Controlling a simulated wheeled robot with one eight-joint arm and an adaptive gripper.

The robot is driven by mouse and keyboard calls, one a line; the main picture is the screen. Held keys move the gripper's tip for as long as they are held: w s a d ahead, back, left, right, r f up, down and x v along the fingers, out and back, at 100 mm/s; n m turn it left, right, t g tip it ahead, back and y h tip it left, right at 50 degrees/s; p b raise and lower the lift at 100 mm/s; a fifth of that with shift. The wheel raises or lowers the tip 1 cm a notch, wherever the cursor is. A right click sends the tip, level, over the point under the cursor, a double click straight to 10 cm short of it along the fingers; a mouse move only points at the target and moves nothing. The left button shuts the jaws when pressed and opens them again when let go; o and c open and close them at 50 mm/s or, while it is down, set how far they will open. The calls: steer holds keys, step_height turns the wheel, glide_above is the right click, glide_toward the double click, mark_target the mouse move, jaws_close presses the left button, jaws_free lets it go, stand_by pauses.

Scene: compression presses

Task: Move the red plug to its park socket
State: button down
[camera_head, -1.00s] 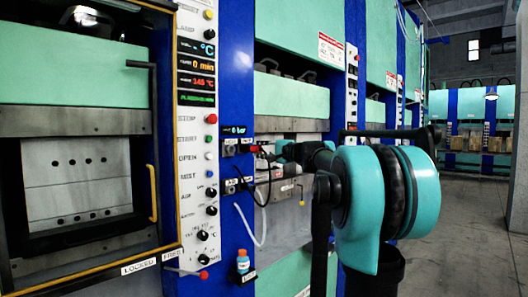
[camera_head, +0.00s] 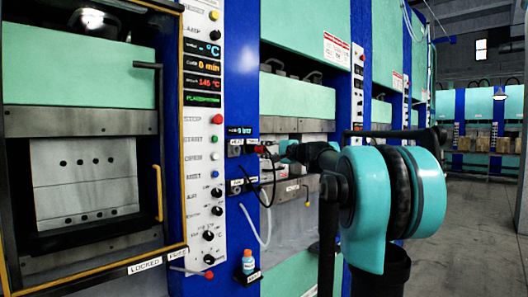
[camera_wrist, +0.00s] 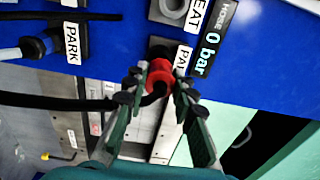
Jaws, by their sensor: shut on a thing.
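The red plug (camera_wrist: 160,73) is between the fingers of my gripper (camera_wrist: 160,85) in the wrist view, and the gripper is shut on it. The plug's front end meets a dark socket (camera_wrist: 161,47) beside a partly hidden label starting "PA". I cannot tell how deep it sits. An empty-looking grey socket (camera_wrist: 174,9) is just above, beside a label ending "EAT". In the head view the red plug (camera_head: 260,149) shows small at the blue panel, with my gripper (camera_head: 284,151) to its right, mostly hidden by my arm.
A display reads "0 bar" (camera_wrist: 207,52). Floor at right is clear.

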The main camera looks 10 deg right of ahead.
steer(key=shift+x, duration=1.45)
stand_by(0.5)
steer(key=c, duration=1.2)
jaws_free()
steer(key=v, duration=1.2)
